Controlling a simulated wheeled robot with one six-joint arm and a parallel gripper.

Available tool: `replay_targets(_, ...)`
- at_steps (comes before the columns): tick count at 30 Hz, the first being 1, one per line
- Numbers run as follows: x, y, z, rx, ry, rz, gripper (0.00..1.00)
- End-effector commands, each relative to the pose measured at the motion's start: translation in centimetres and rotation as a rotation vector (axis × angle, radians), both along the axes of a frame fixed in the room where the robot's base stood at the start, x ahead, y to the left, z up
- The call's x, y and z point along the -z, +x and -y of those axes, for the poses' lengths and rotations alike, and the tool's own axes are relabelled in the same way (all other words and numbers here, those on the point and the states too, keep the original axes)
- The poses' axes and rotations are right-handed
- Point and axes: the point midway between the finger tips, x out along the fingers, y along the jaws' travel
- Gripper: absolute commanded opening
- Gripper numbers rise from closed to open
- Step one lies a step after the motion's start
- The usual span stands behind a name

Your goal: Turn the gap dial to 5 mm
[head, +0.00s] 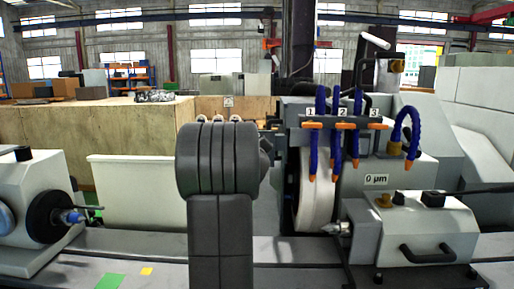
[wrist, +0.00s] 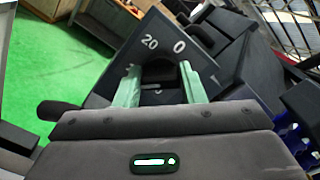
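In the wrist view the dial panel (wrist: 205,63) is a dark tilted plate with white numbers. "20" and "0" are readable at its top, and other marks are partly hidden. A dark round knob (wrist: 161,72), which looks like the gap dial, stands between the two pale green fingers of my gripper (wrist: 160,67). The fingers lie on either side of the knob, close to it. I cannot tell whether they touch it. The pointer and the set value are not readable. In the head view my arm fills the middle, and the gripper and dial do not show.
In the head view the grinding wheel (head: 316,198) stands right of my arm, with blue coolant hoses (head: 336,130) above it. A "0 µm" label (head: 376,180) is on the machine. A workhead (head: 38,205) stands at left. Green floor (wrist: 55,75) shows in the wrist view.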

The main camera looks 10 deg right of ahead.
Motion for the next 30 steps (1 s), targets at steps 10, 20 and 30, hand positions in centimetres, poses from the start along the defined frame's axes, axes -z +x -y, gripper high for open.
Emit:
replay_targets(10,0.01,0.00,-0.03,0.000,-0.029,-0.006,0.14)
replay_targets(20,0.14,0.01,-0.10,0.000,-0.221,-0.045,0.14)
replay_targets(30,0.27,0.02,-0.17,-0.001,-0.535,-0.109,0.14)
